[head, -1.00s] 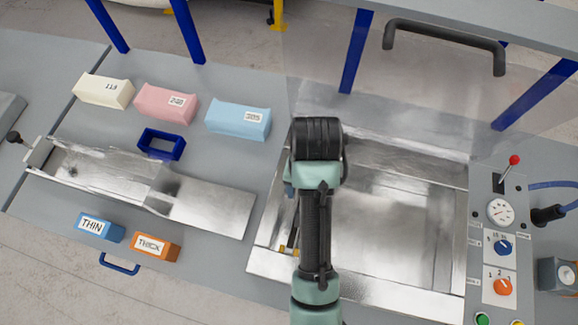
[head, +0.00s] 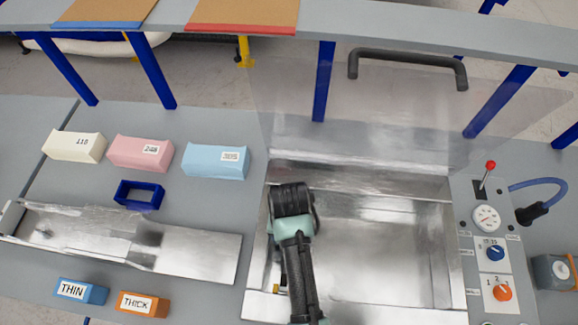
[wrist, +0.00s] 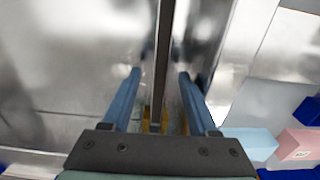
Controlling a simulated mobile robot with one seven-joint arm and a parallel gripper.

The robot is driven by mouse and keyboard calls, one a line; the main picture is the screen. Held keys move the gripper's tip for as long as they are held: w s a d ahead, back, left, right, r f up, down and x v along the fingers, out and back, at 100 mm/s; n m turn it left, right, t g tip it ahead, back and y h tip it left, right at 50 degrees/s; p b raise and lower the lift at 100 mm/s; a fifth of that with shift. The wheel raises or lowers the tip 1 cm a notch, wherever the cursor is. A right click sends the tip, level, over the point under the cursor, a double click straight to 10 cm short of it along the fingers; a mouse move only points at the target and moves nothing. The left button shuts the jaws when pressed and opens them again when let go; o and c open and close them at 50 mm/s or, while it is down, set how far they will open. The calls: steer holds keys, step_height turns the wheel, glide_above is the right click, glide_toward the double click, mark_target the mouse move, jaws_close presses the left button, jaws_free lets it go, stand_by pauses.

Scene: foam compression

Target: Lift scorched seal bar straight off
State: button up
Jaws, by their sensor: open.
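A thin dark upright strip, which looks like the seal bar (wrist: 164,45), runs lengthwise between my fingers in the wrist view. Small yellow-gold parts (wrist: 152,117) show near its lower end. My gripper (wrist: 160,73) is open, with one blue finger on each side of the strip and a visible gap to both. I cannot tell how deep the fingertips reach, or see scorching. In the head view my arm covers the fingers and most of the bar, at the left side of the open metal chamber (head: 375,255).
The clear lid (head: 400,120) stands raised with its dark handle (head: 408,70). A control panel (head: 492,250) with a red-tipped lever is right of the chamber. Cream (head: 75,146), pink (head: 140,154) and blue (head: 216,160) blocks lie left, beyond a metal tray (head: 190,252).

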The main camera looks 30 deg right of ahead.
steer(key=shift+f, duration=1.3)
jaws_close()
steer(key=shift+w, duration=0.1)
